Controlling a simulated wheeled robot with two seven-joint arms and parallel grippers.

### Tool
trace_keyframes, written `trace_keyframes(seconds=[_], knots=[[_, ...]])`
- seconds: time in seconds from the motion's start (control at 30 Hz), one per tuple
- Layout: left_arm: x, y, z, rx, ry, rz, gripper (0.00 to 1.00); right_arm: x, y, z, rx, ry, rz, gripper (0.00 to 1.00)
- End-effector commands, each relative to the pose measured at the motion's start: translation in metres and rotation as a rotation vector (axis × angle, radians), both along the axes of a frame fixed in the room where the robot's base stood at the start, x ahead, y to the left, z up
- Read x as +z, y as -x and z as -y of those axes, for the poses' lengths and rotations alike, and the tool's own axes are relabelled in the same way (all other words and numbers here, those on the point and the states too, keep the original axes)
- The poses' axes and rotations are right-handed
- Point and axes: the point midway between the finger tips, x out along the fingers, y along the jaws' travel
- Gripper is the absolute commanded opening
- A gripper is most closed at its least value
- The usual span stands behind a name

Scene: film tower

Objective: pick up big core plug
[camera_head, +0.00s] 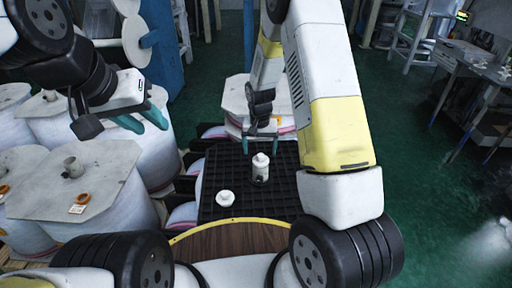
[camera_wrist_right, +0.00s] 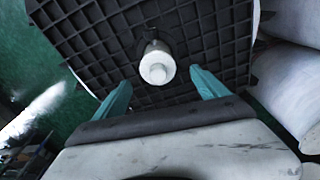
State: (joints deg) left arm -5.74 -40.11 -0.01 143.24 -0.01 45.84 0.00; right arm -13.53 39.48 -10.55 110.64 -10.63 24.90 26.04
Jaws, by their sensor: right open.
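A white, taller plug (camera_head: 260,168) with a knob-like top stands upright on a black grid-patterned tray (camera_head: 218,170); it looks like the big core plug. In the right wrist view the plug (camera_wrist_right: 157,65) shows end-on, centred between my fingertips and a little beyond them. My right gripper (camera_head: 262,143) is open and empty, just behind the plug in the head view; it also shows in the right wrist view (camera_wrist_right: 160,78). A smaller, flatter white plug (camera_head: 225,198) lies at the tray's front left. My left gripper (camera_head: 152,128) has its teal fingers apart and holds nothing, above the white rolls.
Large white film rolls (camera_head: 75,175) with flat end plates crowd the left. A roll (camera_head: 238,100) stands behind the tray. A blue post (camera_head: 165,50) rises at the back left. A metal workbench (camera_head: 470,65) stands at the right. Green floor (camera_head: 430,190) is free to the right.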

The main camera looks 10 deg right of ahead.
Motion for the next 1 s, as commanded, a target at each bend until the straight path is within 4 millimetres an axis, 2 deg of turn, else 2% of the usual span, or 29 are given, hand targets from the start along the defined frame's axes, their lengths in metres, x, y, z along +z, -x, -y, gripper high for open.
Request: trace_keyframes(seconds=[0.1,0.23,0.57,0.9,1.0], knots=[[0.000,0.000,0.000,0.000,0.000,0.000,0.36,-0.020,-0.002,0.005,-0.001,0.001,-0.004,0.84],[0.000,0.000,0.000,0.000,0.000,0.000,0.36,-0.036,-0.004,0.005,0.000,0.000,-0.003,0.84],[0.000,0.000,0.000,0.000,0.000,0.000,0.36,-0.042,-0.005,0.005,0.000,0.000,-0.001,0.82],[0.000,0.000,0.000,0.000,0.000,0.000,0.36,-0.041,-0.005,0.005,0.000,0.000,-0.001,0.15],[0.000,0.000,0.000,0.000,0.000,0.000,0.36,-0.041,-0.005,0.005,0.000,-0.001,-0.001,0.00]])
